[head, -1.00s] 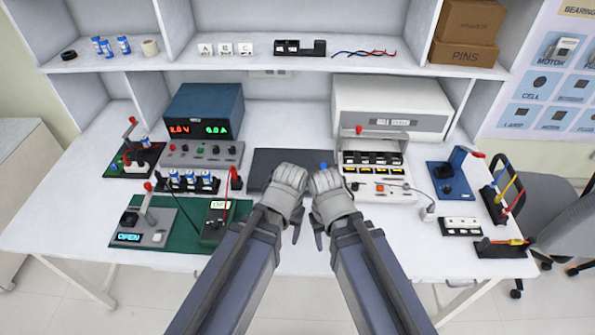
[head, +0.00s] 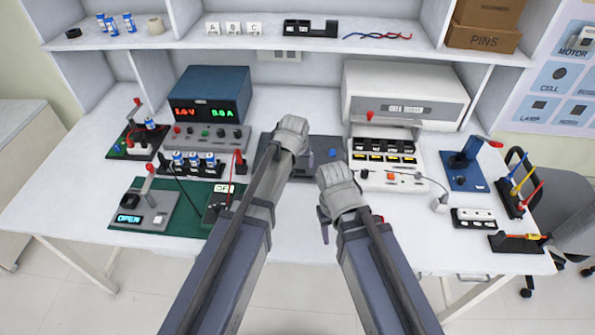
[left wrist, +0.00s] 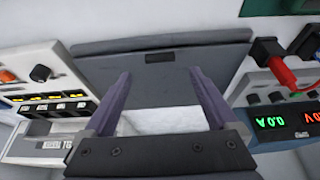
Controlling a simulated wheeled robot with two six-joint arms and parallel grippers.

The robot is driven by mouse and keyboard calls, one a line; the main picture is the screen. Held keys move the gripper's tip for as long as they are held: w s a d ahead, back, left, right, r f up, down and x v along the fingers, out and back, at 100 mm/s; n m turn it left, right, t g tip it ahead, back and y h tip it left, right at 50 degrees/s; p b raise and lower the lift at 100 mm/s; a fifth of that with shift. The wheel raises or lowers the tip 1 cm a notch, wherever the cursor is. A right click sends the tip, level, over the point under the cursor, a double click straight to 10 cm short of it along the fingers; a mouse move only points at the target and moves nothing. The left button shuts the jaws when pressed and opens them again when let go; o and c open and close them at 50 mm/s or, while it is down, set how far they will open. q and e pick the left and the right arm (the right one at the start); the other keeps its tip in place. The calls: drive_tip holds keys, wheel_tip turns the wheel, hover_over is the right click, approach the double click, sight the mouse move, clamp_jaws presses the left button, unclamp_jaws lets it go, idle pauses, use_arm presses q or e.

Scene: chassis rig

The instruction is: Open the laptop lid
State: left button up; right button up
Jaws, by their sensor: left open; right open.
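The laptop (head: 318,148) is a flat dark grey slab lying on the white bench, partly hidden by my left arm. My left gripper (head: 291,130) is over its far left part; its fingertips are hard to see there. In the left wrist view, the two purple fingers of my left gripper (left wrist: 158,98) are apart with nothing between them. The dark laptop (left wrist: 195,62) lies beyond them, with a small darker rectangle near its middle. My right gripper (head: 335,180) is open near the laptop's front right, apart from the left one.
A power supply (head: 215,92) and switch panel (head: 205,136) stand left of the laptop. A grey-white instrument (head: 400,90) and a battery panel (head: 385,180) stand to the right. A blue knob (head: 332,153) shows by the laptop's right part. The bench's front middle is mostly clear.

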sight(298, 170)
use_arm(q)
drive_tip(key=b+x, duration=0.4)
drive_tip(key=x, duration=0.2)
drive_tip(key=shift+b, duration=0.35)
use_arm(e)
wheel_tip(298, 170, down, 6)
drive_tip(key=shift+r, duration=0.2)
drive_tip(key=shift+r, duration=0.1)
use_arm(q)
clamp_jaws()
drive_tip(key=shift+r, duration=0.1)
